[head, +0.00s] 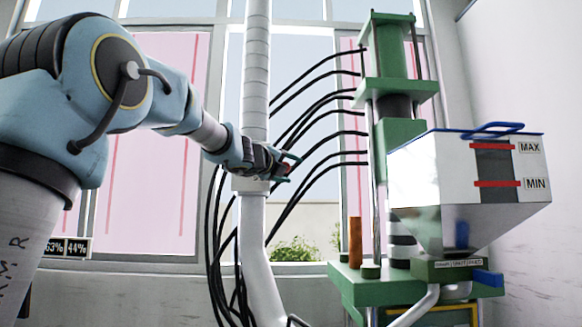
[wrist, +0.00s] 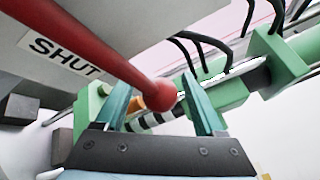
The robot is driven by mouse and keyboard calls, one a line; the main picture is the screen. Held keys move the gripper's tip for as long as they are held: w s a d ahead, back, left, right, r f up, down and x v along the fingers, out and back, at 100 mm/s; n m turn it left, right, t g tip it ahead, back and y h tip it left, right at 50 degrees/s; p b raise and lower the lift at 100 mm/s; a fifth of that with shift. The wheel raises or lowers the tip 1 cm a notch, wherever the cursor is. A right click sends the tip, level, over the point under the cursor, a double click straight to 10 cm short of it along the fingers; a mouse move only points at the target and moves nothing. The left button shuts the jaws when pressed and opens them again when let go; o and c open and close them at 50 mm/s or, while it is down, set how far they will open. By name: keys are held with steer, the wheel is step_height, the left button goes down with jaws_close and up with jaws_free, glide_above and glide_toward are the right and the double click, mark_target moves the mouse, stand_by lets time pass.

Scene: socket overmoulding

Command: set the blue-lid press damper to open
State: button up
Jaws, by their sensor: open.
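The damper's red lever (wrist: 105,62) runs diagonally across the wrist view and ends in a round red knob. A plate marked SHUT (wrist: 64,56) is on the grey housing beside the lever. My gripper (wrist: 155,92) is open, and the knob appears between its two green fingers, with a gap visible on the left. Whether either finger touches it is unclear. In the head view my gripper (head: 288,167) is in front of the white vertical duct (head: 257,80). The blue-lid press has a green frame (head: 392,90) and a hopper with a blue lid (head: 490,131).
Several black hoses (head: 318,95) curve from the press towards the duct, close to my gripper. The hopper (head: 420,185) has red MAX and MIN marks. An orange-brown post (head: 355,242) stands on the green press base. Windows and a white wall lie behind.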

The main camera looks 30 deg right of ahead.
steer(key=shift+w+d, duration=0.15)
steer(key=shift+d, duration=0.15)
steer(key=shift+c, duration=0.3)
jaws_close()
stand_by(1.0)
